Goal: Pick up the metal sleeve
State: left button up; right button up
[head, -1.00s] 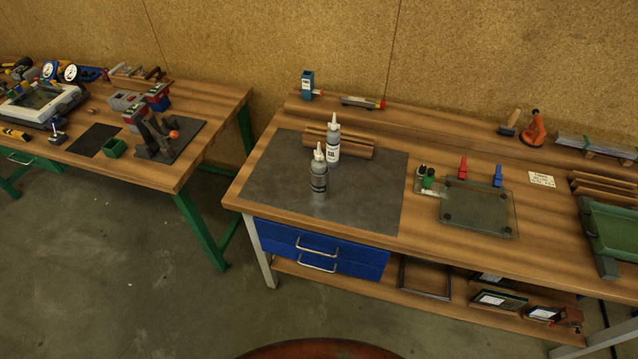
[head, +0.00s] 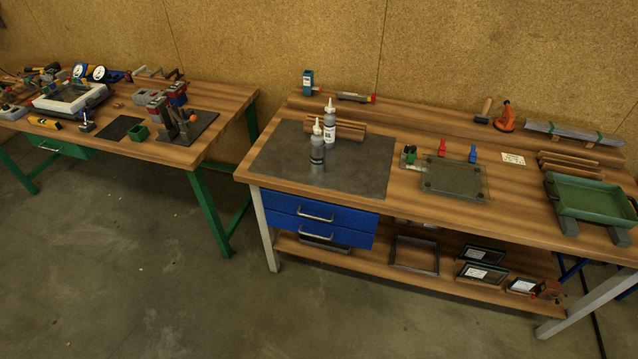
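I cannot pick out a metal sleeve for certain in the head view. On the left bench (head: 165,151) a small rounded brownish piece (head: 117,105) lies near the grey and red blocks, too small to identify. Neither of my grippers is in view.
The right bench (head: 405,212) carries two bottles (head: 317,150) on a grey mat (head: 278,170), a glass plate (head: 455,180) and a green tray (head: 590,201). Blue drawers (head: 318,216) and a lower shelf (head: 375,261) are below. The floor (head: 150,270) in front is clear.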

aim_at(317, 154)
jog(key=z, duration=0.3)
jog(key=k, duration=0.25)
jog(key=u, duration=1.5)
jog(key=i, duration=1.4)
jog(key=z, duration=0.75)
jog(key=i, duration=0.55)
jog(key=z, duration=0.6)
